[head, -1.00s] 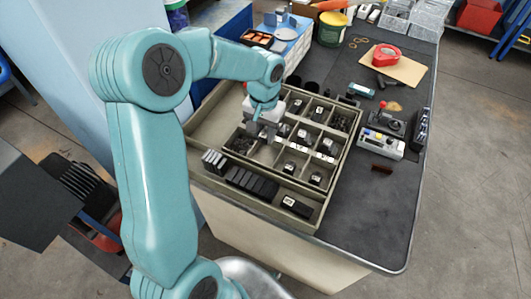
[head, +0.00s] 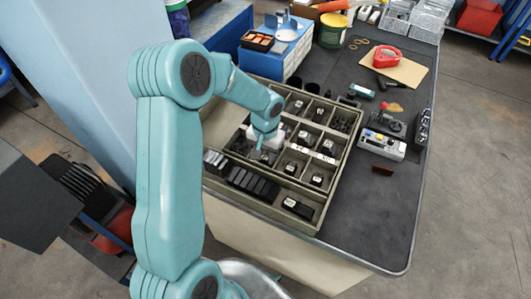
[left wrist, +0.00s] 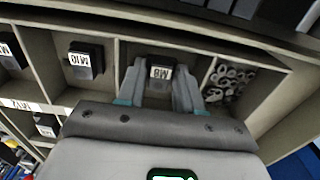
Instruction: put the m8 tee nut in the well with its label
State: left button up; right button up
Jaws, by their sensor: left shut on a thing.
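The black m8 tee nut (left wrist: 160,72), with a white label reading M8, sits between the two fingers of my left gripper (left wrist: 157,88) in the left wrist view. The gripper is shut on it, inside or over one compartment of the divided tray (head: 343,166). I cannot tell whether the nut touches the floor. In the head view my left gripper (head: 259,151) reaches into the tray's front left part, and its arm hides some wells. A black piece labelled M10 (left wrist: 84,62) lies in the neighbouring well. My right gripper is not in view.
A compartment beside the gripper holds several grey rings or tubes (left wrist: 230,80). Dividers stand close on both sides of the fingers. A long front trough holds dark blocks (head: 252,183). A grey control box (head: 382,145) stands right of the tray.

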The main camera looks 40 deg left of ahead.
aim_at(266, 155)
pick_arm(q)
jog(key=o, duration=0.8)
jog(key=shift+w+f, duration=0.1)
jog(key=shift+f, duration=0.05)
jog(key=shift+r+p, duration=0.3)
jog(key=shift+p, duration=0.05)
notch_tip(266, 155, up, 12)
jog(key=shift+f, duration=0.1)
